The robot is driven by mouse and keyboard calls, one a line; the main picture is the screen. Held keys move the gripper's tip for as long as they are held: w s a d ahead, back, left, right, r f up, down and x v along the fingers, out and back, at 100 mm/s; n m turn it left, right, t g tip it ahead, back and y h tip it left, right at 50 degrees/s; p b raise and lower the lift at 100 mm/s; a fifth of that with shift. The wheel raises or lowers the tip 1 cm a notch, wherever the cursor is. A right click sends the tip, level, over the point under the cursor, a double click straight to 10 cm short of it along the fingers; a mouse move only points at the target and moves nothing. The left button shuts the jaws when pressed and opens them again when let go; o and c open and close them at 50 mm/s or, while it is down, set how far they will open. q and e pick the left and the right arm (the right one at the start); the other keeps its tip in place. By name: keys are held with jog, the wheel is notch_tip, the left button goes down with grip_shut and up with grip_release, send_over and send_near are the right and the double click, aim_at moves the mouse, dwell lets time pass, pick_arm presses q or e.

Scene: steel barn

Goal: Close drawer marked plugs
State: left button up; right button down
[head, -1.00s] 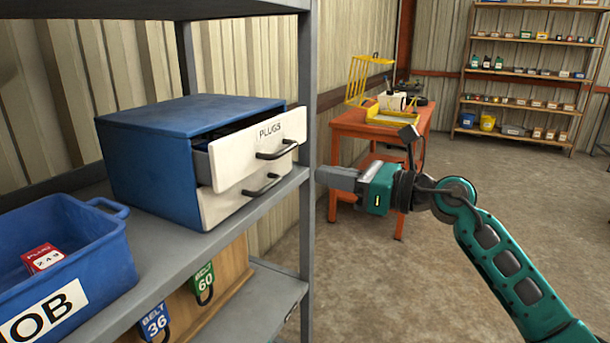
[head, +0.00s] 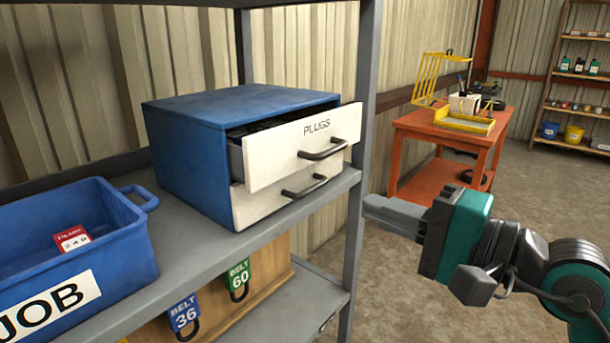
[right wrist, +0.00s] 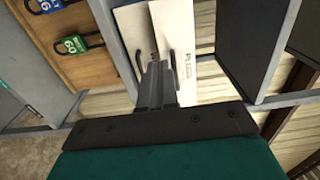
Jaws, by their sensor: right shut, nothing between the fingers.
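The drawer marked PLUGS (head: 296,151) is the upper of two white-fronted drawers in a blue cabinet (head: 190,150) on the grey shelf. It stands partly pulled out, with its dark inside showing behind the front. The lower drawer (head: 275,200) looks shut. My right gripper (head: 372,208) is shut and empty, to the right of and below the PLUGS front, apart from it in the head view, near the shelf's post. In the right wrist view the PLUGS front (right wrist: 185,50) shows beyond the fingers (right wrist: 157,85). My left gripper is out of view.
A grey shelf post (head: 362,130) stands right beside the drawer front. A blue bin marked JOB (head: 120,265) sits left on the same shelf (head: 215,255). Belt tags hang on a wooden board below. An orange table (head: 425,125) stands behind.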

jog(key=p, duration=0.2)
send_near(279, 174)
jog(key=x, duration=0.5)
jog(key=shift+a+r, duration=0.1)
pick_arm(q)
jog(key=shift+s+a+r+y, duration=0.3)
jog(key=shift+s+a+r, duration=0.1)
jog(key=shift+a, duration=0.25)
pick_arm(e)
jog(key=shift+x, duration=0.85)
jog(key=shift+w, duration=0.1)
